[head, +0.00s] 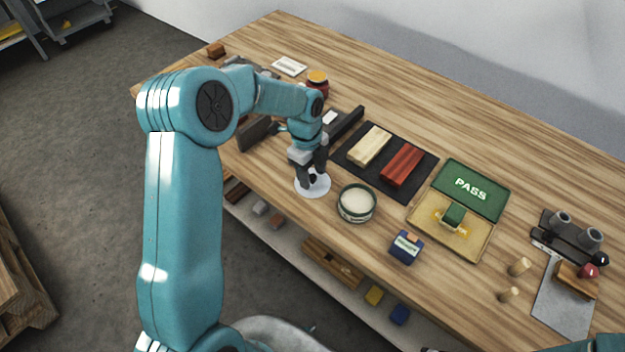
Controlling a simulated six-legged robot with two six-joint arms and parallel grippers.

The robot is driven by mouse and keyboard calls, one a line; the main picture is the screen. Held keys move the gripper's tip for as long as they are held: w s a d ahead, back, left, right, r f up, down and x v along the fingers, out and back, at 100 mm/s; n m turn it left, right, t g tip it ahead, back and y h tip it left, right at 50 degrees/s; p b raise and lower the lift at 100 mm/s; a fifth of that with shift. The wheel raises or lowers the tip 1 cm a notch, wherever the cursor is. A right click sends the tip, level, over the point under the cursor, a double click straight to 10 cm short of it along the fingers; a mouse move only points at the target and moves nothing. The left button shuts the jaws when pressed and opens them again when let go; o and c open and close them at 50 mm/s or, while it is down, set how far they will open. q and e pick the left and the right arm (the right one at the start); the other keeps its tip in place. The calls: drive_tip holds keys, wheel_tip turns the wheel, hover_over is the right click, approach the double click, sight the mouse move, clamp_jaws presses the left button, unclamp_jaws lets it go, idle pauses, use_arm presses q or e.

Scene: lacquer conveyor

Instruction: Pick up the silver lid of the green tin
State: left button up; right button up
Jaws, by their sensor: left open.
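The silver lid (316,192) is a pale round disc lying flat on the wooden table near its front edge. The green tin (344,212) stands just to the right of it, open at the top, with cream-coloured contents. My left gripper (312,179) points down over the lid, its dark fingers open. The fingers hide part of the lid, including its middle. I cannot tell whether they touch it. My right gripper is out of view.
A dark mat (395,188) with a pale block and a red block lies behind the tin. A blue box (406,248) and a tan tray (470,243) stand to the right. A dark conveyor-like bar (346,124) lies behind my left gripper. A shelf runs below the table.

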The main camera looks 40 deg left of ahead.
use_arm(q)
drive_tip(key=shift+w+f, duration=0.1)
drive_tip(key=shift+a, duration=0.1)
drive_tip(key=c, duration=0.4)
clamp_jaws()
